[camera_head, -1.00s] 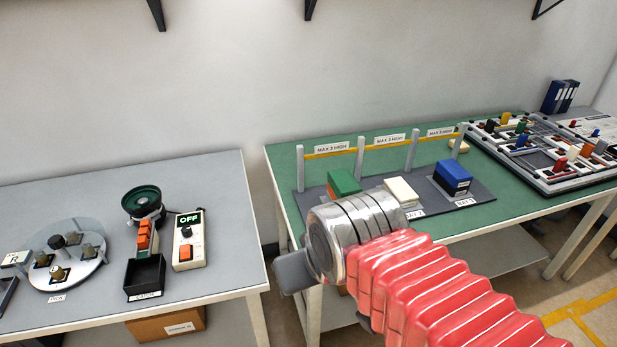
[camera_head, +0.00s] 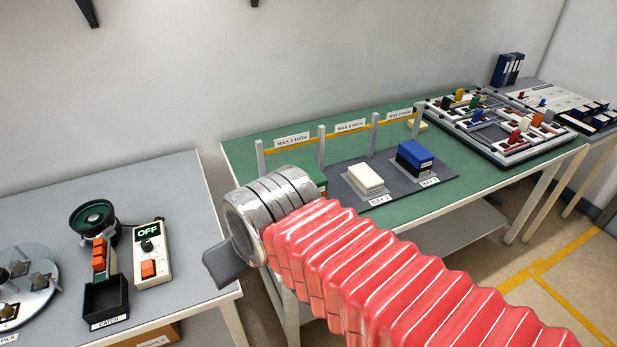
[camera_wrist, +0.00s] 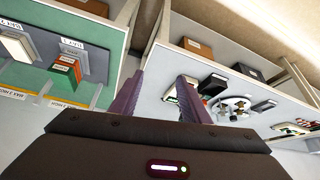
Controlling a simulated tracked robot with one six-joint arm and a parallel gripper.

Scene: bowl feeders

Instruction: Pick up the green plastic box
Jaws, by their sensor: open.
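The green plastic box (camera_head: 313,177) is on the dark tray on the green-topped bench, mostly hidden behind my arm in the head view. In the wrist view, which is upside down, the green box (camera_wrist: 61,83) is at the left, with an orange box against it. My gripper (camera_wrist: 160,80) is open, with both dark fingers apart and nothing between them. It is to the right of the green box there and not touching it. In the head view my arm covers most of the gripper.
A white box (camera_head: 365,178) and a blue box (camera_head: 414,155) stand in the neighbouring bays. Grey posts with a yellow bar (camera_head: 349,135) run behind the bays. A grey bench (camera_head: 180,185) with a feeder, a catch bin (camera_head: 106,298) and a control box stands left, across a gap.

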